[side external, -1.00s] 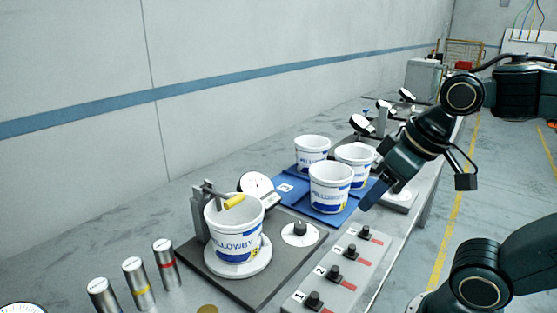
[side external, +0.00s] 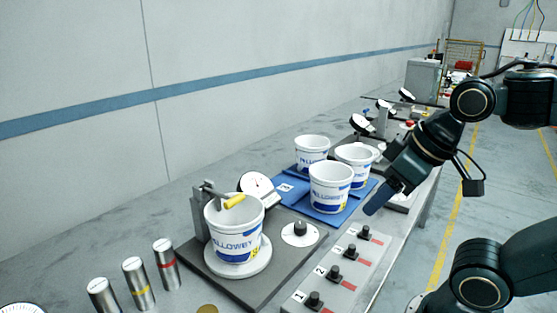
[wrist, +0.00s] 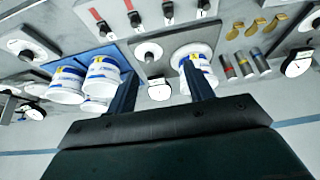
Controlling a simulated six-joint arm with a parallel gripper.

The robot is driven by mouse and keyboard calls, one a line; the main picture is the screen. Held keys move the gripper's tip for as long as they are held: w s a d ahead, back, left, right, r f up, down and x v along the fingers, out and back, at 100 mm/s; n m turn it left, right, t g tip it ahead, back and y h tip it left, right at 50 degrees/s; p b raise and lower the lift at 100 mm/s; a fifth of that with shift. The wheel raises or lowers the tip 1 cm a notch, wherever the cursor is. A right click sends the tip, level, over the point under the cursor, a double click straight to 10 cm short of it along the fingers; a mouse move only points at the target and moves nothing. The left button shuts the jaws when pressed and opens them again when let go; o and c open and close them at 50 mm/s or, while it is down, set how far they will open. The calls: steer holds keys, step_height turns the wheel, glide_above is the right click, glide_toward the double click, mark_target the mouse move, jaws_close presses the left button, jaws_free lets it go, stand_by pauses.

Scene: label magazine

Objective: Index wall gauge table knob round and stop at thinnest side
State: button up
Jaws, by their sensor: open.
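The wall gauge table is a dark plate (side external: 278,245) with a round white turntable (side external: 240,266). A white and blue tub (side external: 235,232) stands upright on the turntable, under a yellow-tipped arm (side external: 233,201). A white gauge dial (side external: 257,185) sits behind it; its reading is too small to tell. The black knob (side external: 300,228) is on a white disc at the plate's right; it also shows in the wrist view (wrist: 149,54). My gripper (side external: 380,203) is open and empty, above the bench to the right of the knob and apart from it.
Several tubs stand on a blue mat (side external: 287,187) behind the knob. A grey panel (side external: 352,283) with numbered black knobs lies in front. Several metal cylinders (side external: 135,284) stand at left. More gauges (side external: 362,124) are further back.

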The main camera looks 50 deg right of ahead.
steer(key=shift+w, duration=0.1)
steer(key=n+g, duration=0.6)
steer(key=n, duration=0.5)
glide_above(300, 225)
steer(key=shift+f, duration=2.05)
steer(key=shift+f, duration=0.1)
step_height(300, 225, down, 14)
steer(key=shift+r, duration=0.2)
steer(key=c, duration=1)
